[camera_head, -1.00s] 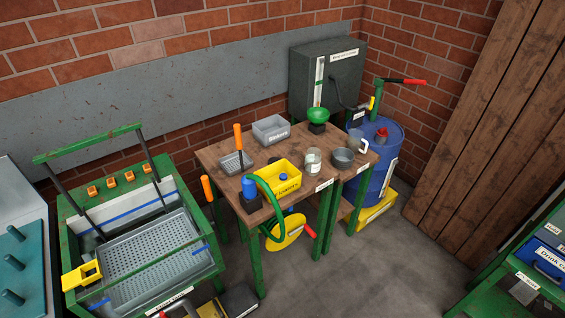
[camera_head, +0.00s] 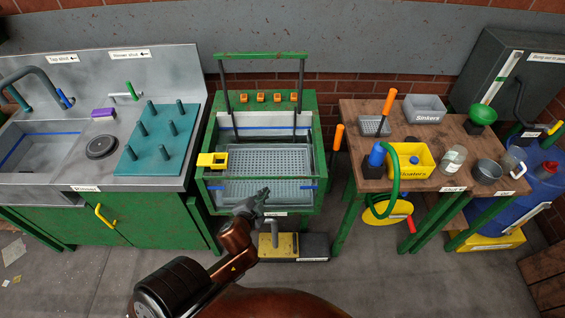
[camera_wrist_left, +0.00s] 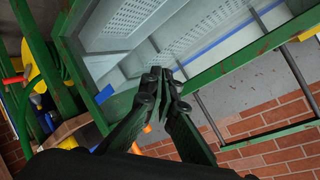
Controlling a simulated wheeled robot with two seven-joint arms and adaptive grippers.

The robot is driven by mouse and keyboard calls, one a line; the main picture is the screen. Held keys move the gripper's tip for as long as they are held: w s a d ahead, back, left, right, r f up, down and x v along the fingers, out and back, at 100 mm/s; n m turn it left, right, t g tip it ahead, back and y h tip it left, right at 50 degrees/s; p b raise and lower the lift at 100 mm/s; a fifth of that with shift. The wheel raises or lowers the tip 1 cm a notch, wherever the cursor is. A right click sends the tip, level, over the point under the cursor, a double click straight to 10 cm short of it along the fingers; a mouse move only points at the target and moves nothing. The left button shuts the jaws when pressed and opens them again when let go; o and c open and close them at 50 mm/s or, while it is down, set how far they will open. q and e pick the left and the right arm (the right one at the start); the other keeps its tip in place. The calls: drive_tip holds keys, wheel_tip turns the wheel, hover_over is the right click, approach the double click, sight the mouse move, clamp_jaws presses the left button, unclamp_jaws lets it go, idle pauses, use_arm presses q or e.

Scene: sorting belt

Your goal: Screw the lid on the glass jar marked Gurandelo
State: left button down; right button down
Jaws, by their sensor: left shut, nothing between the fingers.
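A clear glass jar (camera_head: 453,160) stands upright on the wooden table at the right in the head view. The writing on it is too small to read, and I cannot tell whether a lid is on it. I cannot make out a separate jar lid for certain. My left gripper (camera_head: 262,194) is shut and empty at the front edge of the green frame with the grey perforated tray, well to the left of the jar. Its closed fingers (camera_wrist_left: 165,78) also show in the left wrist view, with the tray frame beyond them. My right gripper is not in view.
The wash frame (camera_head: 318,170) stands before me, with the sink counter (camera_head: 135,178) at the left. The wooden table (camera_head: 362,107) also bears a grey Sinkers bin (camera_head: 425,108), a yellow Floaters bin (camera_head: 422,158), a green hose (camera_head: 394,180) and a grey pot (camera_head: 487,172).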

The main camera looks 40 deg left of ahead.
use_arm(q)
drive_tip(key=w+d+r+m+t+h+p, duration=0.15)
drive_tip(key=w+d+r+m+t, duration=0.3)
drive_tip(key=r, duration=0.45)
drive_tip(key=w+d+r+m+t+h, duration=0.3)
drive_tip(key=r+m, duration=0.3)
drive_tip(key=r, duration=0.4)
drive_tip(key=s+d+r+m+g+h+p, duration=0.1)
drive_tip(key=d+r+m+g+h, duration=0.3)
drive_tip(key=d+m+h, duration=0.85)
drive_tip(key=s+d+f+m+g+y+p, duration=0.1)
drive_tip(key=s+d+f+m+g+y, duration=0.15)
drive_tip(key=f+m+g, duration=0.6)
drive_tip(key=s+a+f+m+g+y, duration=0.1)
drive_tip(key=s+a+f+m+y, duration=0.1)
drive_tip(key=a, duration=0.5)
drive_tip(key=s+a+f+m+g+y+p, duration=0.1)
drive_tip(key=s+a+f+m+y, duration=0.1)
drive_tip(key=a+f+y, duration=0.3)
drive_tip(key=shift+s+a+m+g, duration=0.3)
drive_tip(key=shift+a+m, duration=0.25)
drive_tip(key=shift+a, duration=0.65)
drive_tip(key=c, duration=2.7)
unclamp_jaws()
drive_tip(key=shift+c, duration=0.2)
